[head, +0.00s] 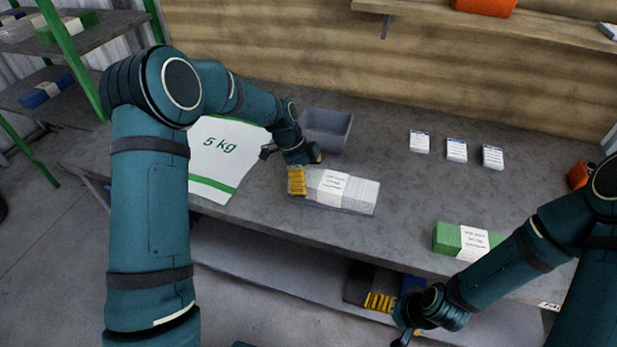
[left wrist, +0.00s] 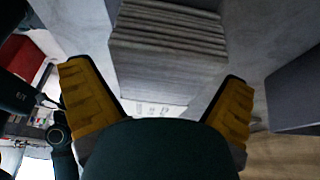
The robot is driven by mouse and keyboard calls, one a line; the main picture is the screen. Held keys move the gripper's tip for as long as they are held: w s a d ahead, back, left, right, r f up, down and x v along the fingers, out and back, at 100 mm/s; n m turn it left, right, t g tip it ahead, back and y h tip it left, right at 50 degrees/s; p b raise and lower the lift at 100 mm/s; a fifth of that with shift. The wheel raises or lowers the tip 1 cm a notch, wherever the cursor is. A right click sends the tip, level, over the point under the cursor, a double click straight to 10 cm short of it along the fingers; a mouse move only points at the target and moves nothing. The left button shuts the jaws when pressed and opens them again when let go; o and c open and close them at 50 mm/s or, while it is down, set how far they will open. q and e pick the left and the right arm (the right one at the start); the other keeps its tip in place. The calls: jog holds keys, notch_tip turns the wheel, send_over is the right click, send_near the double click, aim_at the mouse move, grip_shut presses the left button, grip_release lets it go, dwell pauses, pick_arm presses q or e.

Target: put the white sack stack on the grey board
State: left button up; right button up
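The white sack stack (head: 361,194), with a white printed band round its middle, lies on the grey worktop. My left gripper (head: 297,181) is at the stack's left end in the head view. In the left wrist view its yellow fingers (left wrist: 158,95) stand wide apart, with the layered stack (left wrist: 165,62) beyond and between them; I see no grip on it. I cannot pick out a separate grey board from the grey worktop. My right gripper (head: 381,302) is low, in front of the table's front edge; its opening is unclear.
A grey bin (head: 326,129) stands behind the stack; it also shows in the left wrist view (left wrist: 296,90). A large white 5 kg sack (head: 222,152) lies left. A green banded stack (head: 447,238) lies front right. Several small label packs (head: 456,150) lie at the back right.

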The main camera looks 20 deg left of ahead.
pick_arm(q)
jog(key=p+v, duration=0.2)
jog(key=v, duration=1)
jog(key=shift+s, duration=0.1)
